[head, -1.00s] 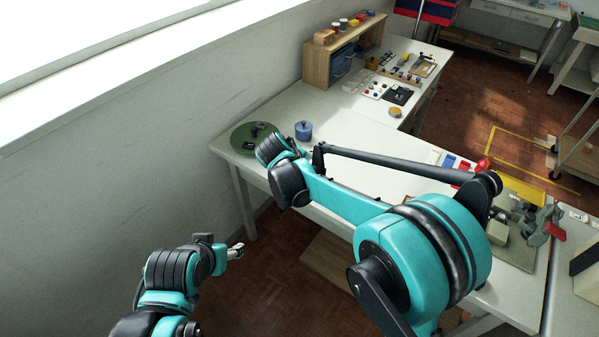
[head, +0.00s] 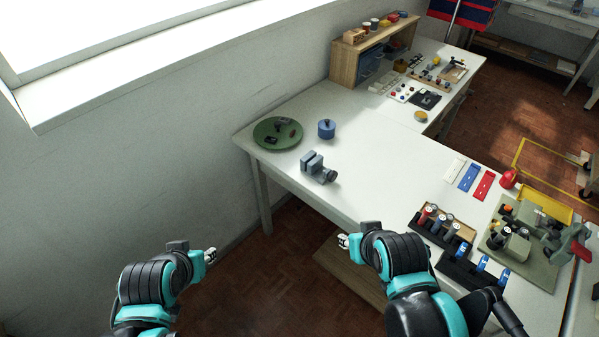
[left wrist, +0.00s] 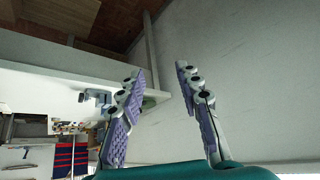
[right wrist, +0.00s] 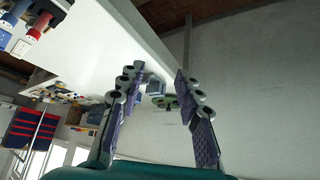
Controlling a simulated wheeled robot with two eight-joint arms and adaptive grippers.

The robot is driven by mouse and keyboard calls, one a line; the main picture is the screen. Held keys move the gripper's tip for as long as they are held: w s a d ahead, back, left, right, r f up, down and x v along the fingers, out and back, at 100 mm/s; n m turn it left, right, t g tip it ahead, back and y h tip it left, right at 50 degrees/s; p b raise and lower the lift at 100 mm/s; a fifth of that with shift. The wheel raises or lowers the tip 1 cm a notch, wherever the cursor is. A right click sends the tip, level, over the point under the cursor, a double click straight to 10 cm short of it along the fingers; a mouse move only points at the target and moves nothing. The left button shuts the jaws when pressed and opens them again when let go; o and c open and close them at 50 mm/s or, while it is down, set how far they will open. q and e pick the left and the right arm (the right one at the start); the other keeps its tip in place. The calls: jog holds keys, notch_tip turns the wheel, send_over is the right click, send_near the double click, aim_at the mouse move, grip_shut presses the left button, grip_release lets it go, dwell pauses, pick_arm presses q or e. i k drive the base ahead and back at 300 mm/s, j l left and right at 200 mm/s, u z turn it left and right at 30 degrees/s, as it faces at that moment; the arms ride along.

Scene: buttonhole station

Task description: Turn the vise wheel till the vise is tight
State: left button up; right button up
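The vise (head: 319,168) is a small grey-blue block-like thing near the front edge of the white bench in the head view. A round part, likely its wheel (head: 329,176), sits at its lower right end. The vise also shows in the left wrist view (left wrist: 95,96) and in the right wrist view (right wrist: 154,86), partly behind a finger. My left gripper (head: 211,256) is in front of the bench, well apart from the vise; its fingers are spread and empty (left wrist: 160,75). My right gripper (head: 343,241) is below and in front of the vise, also spread and empty (right wrist: 157,78).
A green round plate (head: 262,139) with dark parts and a blue canister (head: 326,129) stand behind the vise. A black rack of cylinders (head: 440,232) and a grey-green fixture board (head: 545,272) are at the right. The bench middle (head: 390,160) is clear.

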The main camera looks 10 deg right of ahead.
aim_at(332, 176)
jog(key=k+l+u, duration=0.1)
jog(key=l+u, duration=0.3)
jog(key=k+l+u, duration=0.2)
jog(key=l+u, duration=0.2)
jog(key=k+l+u, duration=0.2)
jog(key=u, duration=0.2)
jog(key=k+l, duration=0.2)
jog(key=l, duration=0.1)
